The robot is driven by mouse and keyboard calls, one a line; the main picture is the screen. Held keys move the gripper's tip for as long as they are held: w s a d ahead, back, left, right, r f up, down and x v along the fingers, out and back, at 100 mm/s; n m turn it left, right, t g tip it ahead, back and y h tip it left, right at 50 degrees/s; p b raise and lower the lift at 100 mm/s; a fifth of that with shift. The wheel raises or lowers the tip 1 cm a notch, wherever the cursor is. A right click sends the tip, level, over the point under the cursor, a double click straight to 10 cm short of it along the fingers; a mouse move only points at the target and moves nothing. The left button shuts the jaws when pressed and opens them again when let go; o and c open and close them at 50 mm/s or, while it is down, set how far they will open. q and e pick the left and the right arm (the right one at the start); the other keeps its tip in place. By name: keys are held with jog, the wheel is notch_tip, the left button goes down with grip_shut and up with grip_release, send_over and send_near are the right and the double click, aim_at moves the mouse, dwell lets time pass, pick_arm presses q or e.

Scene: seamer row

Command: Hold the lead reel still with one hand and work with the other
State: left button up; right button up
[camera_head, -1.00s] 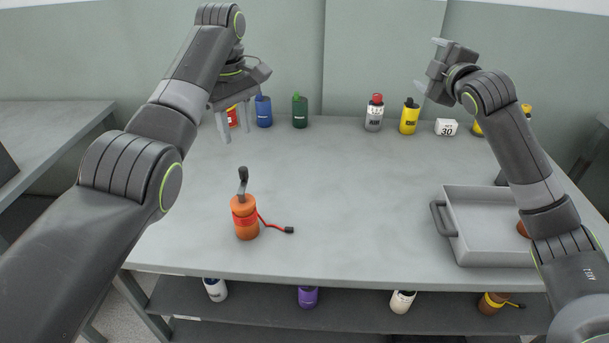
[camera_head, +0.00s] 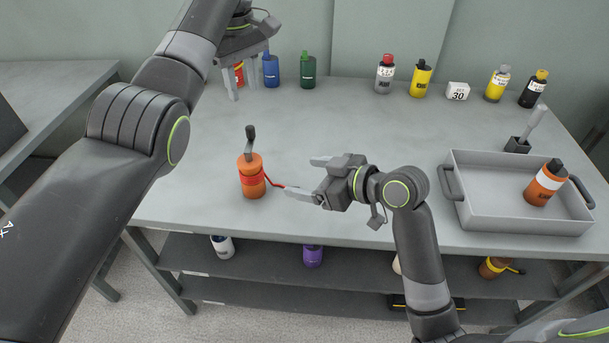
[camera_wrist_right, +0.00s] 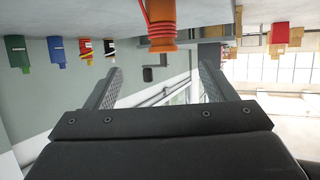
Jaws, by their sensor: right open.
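The lead reel (camera_head: 251,178) is an orange cylinder with a red band and a dark crank on top. It stands upright on the table, left of centre. A red lead runs from it to the right, and its end is hidden at my right gripper's near finger. My right gripper (camera_head: 305,177) is open, fingers pointing left toward the reel, with a gap between them and its body. The reel also shows at the top of the right wrist view (camera_wrist_right: 162,25), beyond the open fingers. My left gripper (camera_head: 241,82) hangs open and empty above the table's back left.
A grey tray (camera_head: 468,207) at the right holds an orange bottle (camera_head: 545,182). Several bottles and a date block (camera_head: 457,91) line the back edge. More containers sit on the shelf below. The table's middle is clear.

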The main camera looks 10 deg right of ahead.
jog(key=x, duration=1.7)
jog(key=shift+a, duration=0.35)
pick_arm(q)
jog(key=shift+o, duration=0.2)
pick_arm(e)
jog(key=c, duration=1.1)
pick_arm(q)
jog(key=n+g+h, duration=0.1)
jog(key=g+h, duration=0.1)
jog(key=h, duration=0.3)
send_over(249, 126)
jog(key=f, duration=0.5)
jog(key=shift+w+a+f, duration=0.1)
jog(key=shift+a+f, duration=0.1)
jog(key=shift+a, duration=0.1)
pick_arm(e)
jog(key=shift+c, duration=0.2)
pick_arm(q)
jog(key=f+h, duration=0.1)
jog(key=a+n+h, duration=0.1)
jog(key=f+n+h, duration=0.1)
jog(key=shift+a+f+g+h, duration=0.2)
jog(key=shift+f+g+h, duration=0.15)
jog(key=shift+g+h, duration=0.05)
jog(key=a+f+n+t+h, duration=0.2)
jog(key=a+f+n+h, duration=0.1)
jog(key=a+n+h, duration=0.6)
jog(key=shift+m, duration=0.7)
jog(key=d, duration=1.1)
jog(key=shift+f, duration=0.15)
